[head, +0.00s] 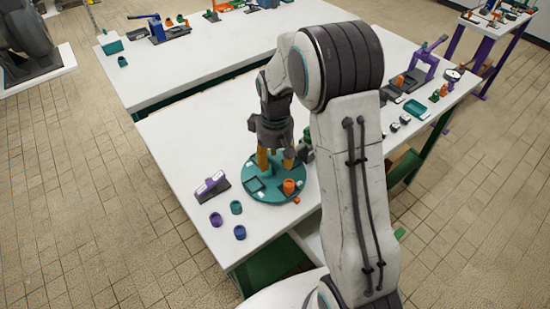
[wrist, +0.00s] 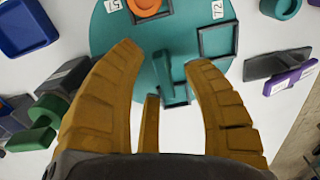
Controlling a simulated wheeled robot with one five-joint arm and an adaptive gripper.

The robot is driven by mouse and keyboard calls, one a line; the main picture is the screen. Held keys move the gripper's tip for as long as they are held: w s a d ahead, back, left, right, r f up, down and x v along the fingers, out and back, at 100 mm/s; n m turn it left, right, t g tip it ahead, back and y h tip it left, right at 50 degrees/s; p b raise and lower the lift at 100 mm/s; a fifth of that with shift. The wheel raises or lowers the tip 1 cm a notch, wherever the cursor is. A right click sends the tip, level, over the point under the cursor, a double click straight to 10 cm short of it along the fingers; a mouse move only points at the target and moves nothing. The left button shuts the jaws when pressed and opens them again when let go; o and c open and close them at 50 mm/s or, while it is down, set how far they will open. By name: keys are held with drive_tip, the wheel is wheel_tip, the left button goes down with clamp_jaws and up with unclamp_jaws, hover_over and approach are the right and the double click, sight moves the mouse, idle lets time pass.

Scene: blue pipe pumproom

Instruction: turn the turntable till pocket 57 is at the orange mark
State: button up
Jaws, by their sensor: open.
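The teal turntable (head: 262,192) lies on the white table and carries square pockets with white number labels. It fills the top of the wrist view (wrist: 150,40). An orange ring-like part (head: 289,186) sits in one pocket. Its label (wrist: 113,6) is cut off and hard to read; another label (wrist: 217,10) looks like 72. A small orange piece (head: 296,201), perhaps the mark, lies at the turntable's near rim. My gripper (head: 275,163) is open above the turntable, its yellow fingers on either side of a teal upright peg (wrist: 170,80). Contact cannot be told.
A purple-and-grey stand (head: 212,186) is left of the turntable. Purple (head: 216,219), green (head: 236,207) and blue (head: 239,232) rings lie in front. In the wrist view, a green part (wrist: 38,122) and a blue tray (wrist: 25,30) are at left.

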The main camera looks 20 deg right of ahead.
sight(275, 160)
drive_tip(key=shift+r, duration=0.1)
wheel_tip(275, 160, up, 12)
idle(0.6)
idle(0.5)
